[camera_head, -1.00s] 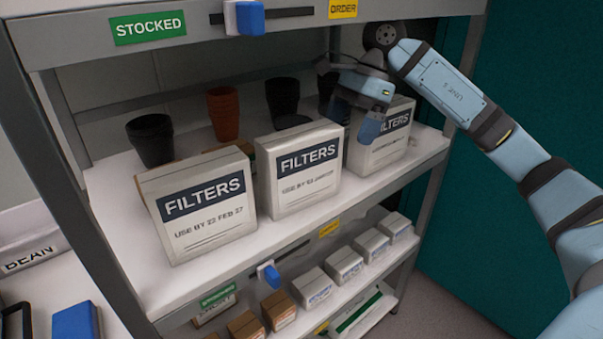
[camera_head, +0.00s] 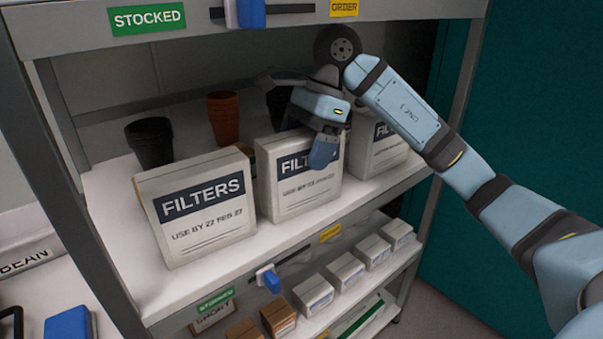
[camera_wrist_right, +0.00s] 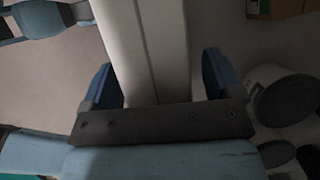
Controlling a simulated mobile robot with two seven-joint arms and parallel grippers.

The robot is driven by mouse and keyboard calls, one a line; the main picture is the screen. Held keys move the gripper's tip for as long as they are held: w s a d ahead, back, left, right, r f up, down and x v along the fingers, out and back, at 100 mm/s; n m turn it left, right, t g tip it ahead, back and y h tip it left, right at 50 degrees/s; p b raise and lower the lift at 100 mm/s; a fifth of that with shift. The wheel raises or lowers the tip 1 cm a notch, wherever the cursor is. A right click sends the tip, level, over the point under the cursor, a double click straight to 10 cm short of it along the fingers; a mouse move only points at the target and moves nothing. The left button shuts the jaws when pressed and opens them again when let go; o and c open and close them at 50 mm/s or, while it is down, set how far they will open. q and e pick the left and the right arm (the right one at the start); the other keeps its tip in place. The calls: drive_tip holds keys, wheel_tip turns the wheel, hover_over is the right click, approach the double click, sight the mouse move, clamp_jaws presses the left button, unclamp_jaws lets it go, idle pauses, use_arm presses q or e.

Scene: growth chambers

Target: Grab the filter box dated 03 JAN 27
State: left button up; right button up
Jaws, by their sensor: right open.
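Three white filter boxes stand upright in a row on the shelf. The middle filter box (camera_head: 298,197) has a blurred date, partly covered now; it seems to read a JAN date. The left filter box (camera_head: 207,232) reads USE BY 22 FEB 27. The right filter box (camera_head: 385,153) is partly behind my arm, its date unreadable. My right gripper (camera_head: 314,140) is at the upper right of the middle box, one blue finger in front of its label. In the right wrist view, a pale box (camera_wrist_right: 150,45) stands between the two open fingers, with gaps beside it. My left gripper is not in view.
Black pots (camera_head: 150,143) and a brown pot (camera_head: 223,115) stand behind the boxes. The upper shelf edge (camera_head: 400,12) is close above my right arm. Smaller cartons (camera_head: 313,294) line the lower shelf. The shelf post (camera_head: 462,90) stands at right.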

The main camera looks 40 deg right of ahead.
drive_tip(key=shift+f, duration=0.1)
idle(0.3)
drive_tip(key=c, duration=1.4)
